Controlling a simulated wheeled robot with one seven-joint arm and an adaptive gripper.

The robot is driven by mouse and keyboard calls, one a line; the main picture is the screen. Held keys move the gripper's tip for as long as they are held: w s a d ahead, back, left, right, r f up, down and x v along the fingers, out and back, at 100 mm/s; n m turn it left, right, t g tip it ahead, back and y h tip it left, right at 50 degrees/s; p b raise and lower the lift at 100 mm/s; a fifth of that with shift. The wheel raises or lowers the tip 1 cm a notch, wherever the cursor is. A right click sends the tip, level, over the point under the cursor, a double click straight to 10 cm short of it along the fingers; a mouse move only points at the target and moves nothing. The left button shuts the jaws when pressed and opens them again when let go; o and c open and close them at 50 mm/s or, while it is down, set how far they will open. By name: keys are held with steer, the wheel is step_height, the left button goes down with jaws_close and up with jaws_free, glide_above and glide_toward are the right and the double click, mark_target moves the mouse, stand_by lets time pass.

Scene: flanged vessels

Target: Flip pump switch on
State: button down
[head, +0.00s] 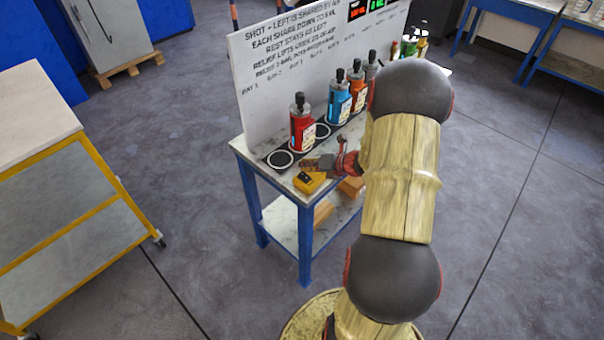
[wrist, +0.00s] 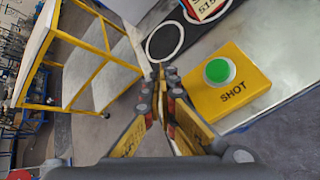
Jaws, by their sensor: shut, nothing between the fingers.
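A yellow box (head: 308,183) sits at the front left corner of the blue-legged bench. In the wrist view the same box (wrist: 248,94) carries a round green button (wrist: 218,71) and the word SHOT. I cannot make out a lever or anything marked as a pump switch in either view. My gripper (wrist: 160,74) is shut and empty, with its fingertips left of the box in the wrist view, apart from the button. In the head view my gripper (head: 312,163) is low over the bench by the box, and my arm hides the bench's right part.
A red bottle (head: 302,127), a blue bottle (head: 339,103) and an orange bottle (head: 357,91) stand in a row on a dark strip with white rings. A white lettered board (head: 285,75) rises behind them. A yellow-framed cart (head: 75,215) stands left, with clear floor between.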

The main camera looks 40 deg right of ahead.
mark_target(307, 175)
steer(key=shift+f, duration=0.15)
stand_by(0.5)
steer(key=shift+f, duration=0.3)
steer(key=shift+w+f+b, duration=0.1)
steer(key=shift+f+b, duration=0.25)
steer(key=shift+b, duration=0.1)
stand_by(0.5)
steer(key=shift+r, duration=0.15)
steer(key=shift+r+p, duration=0.7)
steer(key=shift+p, duration=0.05)
steer(key=r+p, duration=0.2)
steer(key=s+r+p, duration=0.1)
steer(key=r+p, duration=0.1)
steer(key=r, duration=0.1)
stand_by(0.4)
stand_by(0.5)
